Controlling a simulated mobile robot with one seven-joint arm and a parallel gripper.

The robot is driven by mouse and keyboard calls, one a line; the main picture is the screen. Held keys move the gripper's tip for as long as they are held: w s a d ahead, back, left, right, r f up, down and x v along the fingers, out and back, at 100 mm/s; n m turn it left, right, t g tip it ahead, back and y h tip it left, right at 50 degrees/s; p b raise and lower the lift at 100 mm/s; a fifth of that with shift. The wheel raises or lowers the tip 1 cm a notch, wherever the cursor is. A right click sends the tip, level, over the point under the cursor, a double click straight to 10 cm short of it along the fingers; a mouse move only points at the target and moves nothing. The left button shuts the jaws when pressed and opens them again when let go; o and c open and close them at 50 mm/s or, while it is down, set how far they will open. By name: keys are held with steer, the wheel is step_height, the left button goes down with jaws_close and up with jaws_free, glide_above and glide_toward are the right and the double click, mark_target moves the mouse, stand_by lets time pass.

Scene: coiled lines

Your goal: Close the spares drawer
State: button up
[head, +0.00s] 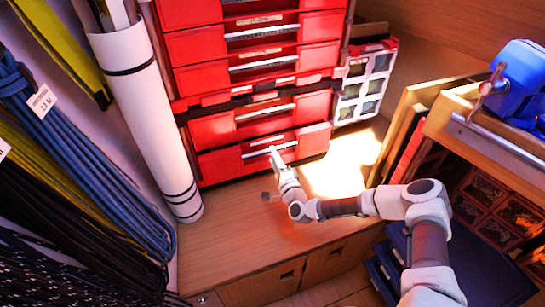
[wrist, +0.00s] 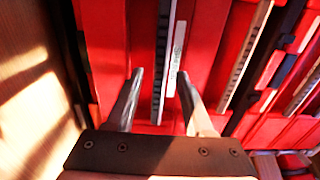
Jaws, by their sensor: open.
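A red cabinet holds a stack of red drawers with pale handle bars and label strips. The labels are too small to read, so I cannot tell which drawer is the spares drawer. My gripper (head: 273,152) is at the front of the bottom drawer (head: 221,164), near the middle of its handle (head: 254,153). In the wrist view my gripper (wrist: 160,78) is open, with one finger on each side of a grey handle bar (wrist: 161,50) and a white label (wrist: 175,45). I cannot tell whether the fingers touch the drawer face.
A white tube (head: 140,100) and hanging coiled blue line (head: 85,160) stand at the left. A small clear-fronted organiser (head: 363,80) is right of the cabinet. A wooden shelf with a blue object (head: 520,75) is at the right. The wooden surface (head: 230,225) before the cabinet is mostly clear.

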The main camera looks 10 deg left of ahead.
steer(key=shift+w+a, duration=0.45)
steer(key=shift+w, duration=0.15)
jaws_close()
stand_by(1.1)
